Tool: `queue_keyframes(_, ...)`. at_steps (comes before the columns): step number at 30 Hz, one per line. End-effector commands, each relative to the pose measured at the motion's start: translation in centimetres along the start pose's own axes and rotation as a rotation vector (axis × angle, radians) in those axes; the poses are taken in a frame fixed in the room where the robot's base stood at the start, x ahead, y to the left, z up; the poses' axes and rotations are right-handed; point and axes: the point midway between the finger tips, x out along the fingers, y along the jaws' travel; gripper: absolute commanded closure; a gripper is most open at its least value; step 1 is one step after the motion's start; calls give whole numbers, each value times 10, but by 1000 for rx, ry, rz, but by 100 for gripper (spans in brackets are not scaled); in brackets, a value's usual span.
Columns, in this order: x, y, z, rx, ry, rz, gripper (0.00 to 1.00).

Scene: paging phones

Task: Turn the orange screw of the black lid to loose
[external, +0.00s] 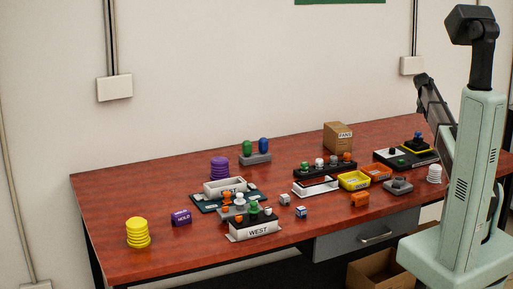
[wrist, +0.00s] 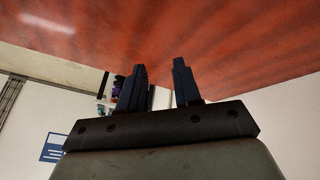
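My gripper (wrist: 160,72) is in the wrist view with its two dark fingers apart and nothing between them. In the external view my arm is at the right and the fingertips cannot be made out. A black block (external: 312,172) with green, white and orange knobs stands at the middle of the table; an orange knob (external: 347,157) is at its right end. A black-topped piece marked WEST (external: 254,231) stands near the front, with green knobs and small orange pieces (external: 240,203) around it. Which of these is the black lid with the orange screw, I cannot tell.
The red table (external: 120,185) is clear at the far left and back. A yellow stack (external: 138,232), a purple HOLD block (external: 181,217), a yellow tray (external: 354,180), a cardboard box (external: 338,137) and a black-and-white panel (external: 390,156) stand on it.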

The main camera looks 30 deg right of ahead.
Motion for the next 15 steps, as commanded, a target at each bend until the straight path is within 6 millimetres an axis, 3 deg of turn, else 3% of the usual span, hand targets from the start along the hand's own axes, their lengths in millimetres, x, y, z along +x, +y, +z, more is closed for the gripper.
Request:
queue_keyframes(1, -14, -25, 9, -11, 0, -20, 67)
queue_keyframes(3, -30, -55, 22, -22, -6, -43, 67)
queue_keyframes(15, -134, -206, 118, -90, -47, -166, 67)
